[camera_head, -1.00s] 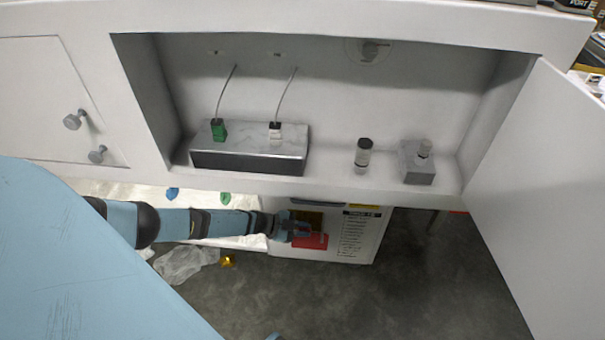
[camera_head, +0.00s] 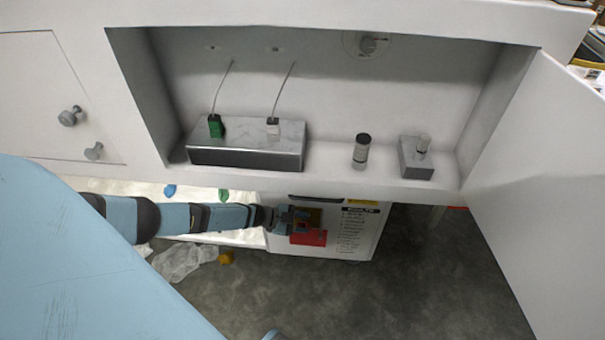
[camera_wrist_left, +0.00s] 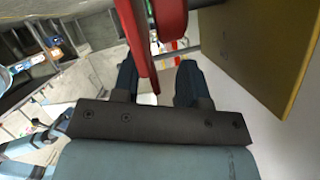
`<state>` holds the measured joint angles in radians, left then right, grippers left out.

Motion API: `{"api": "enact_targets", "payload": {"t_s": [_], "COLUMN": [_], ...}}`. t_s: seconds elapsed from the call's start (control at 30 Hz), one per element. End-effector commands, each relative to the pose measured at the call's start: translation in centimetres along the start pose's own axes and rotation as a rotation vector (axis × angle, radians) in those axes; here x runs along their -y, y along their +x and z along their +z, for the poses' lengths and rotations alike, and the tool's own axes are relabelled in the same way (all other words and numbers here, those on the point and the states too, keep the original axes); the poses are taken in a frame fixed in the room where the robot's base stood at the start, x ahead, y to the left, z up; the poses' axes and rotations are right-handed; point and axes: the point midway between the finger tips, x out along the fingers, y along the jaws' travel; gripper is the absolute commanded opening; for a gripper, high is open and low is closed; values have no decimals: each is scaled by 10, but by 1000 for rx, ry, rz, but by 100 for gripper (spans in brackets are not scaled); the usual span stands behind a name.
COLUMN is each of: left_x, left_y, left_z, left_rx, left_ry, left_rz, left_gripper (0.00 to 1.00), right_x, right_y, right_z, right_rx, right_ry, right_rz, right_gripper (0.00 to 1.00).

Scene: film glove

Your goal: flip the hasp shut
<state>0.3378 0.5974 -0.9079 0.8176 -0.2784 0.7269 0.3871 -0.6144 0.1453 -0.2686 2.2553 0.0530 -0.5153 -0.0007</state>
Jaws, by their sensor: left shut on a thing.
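A white cabinet (camera_head: 352,240) with printed text on its front stands below the counter in the head view. A red hasp (camera_head: 309,238) and a brownish-gold plate (camera_head: 314,214) are on its front. In the left wrist view the red hasp (camera_wrist_left: 138,45) passes edge-on between the fingers, and the gold plate (camera_wrist_left: 255,50) is at the right. My left gripper (camera_head: 292,219) is at the hasp, with its fingers (camera_wrist_left: 158,85) shut on it. The fingers partly hide the hasp in the head view. My right gripper is not in view.
Above is an open compartment with a marbled box (camera_head: 250,146), a small vial (camera_head: 361,152) and a grey block (camera_head: 416,158). An open white door (camera_head: 545,190) stands at the right. Crumpled clear plastic (camera_head: 185,258) lies on the floor, which is clear in front.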

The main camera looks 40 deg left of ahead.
Motion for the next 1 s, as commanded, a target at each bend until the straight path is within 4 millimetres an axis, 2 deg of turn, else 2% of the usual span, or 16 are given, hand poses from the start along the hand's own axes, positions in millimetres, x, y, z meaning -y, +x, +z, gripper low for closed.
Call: {"api": "enact_targets", "payload": {"t_s": [0.27, 0.37, 0.47, 0.8, 1.0], "left_x": [3, 3, 3, 1, 1], "left_y": [-3, -10, -26, -101, -129], "left_z": [1, 1, 0, -1, -1], "left_rx": [4, 5, 5, 3, 0], "left_ry": [2, 1, 1, 1, 1], "left_rz": [-4, -3, -2, 2, 1], "left_gripper": [32, 32, 32, 32, 32], "right_x": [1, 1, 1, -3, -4], "right_y": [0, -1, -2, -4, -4], "right_z": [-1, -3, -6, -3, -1], "right_rx": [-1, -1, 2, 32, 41], "right_ry": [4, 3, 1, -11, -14], "right_rz": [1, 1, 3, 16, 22], "right_gripper": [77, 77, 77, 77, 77]}}
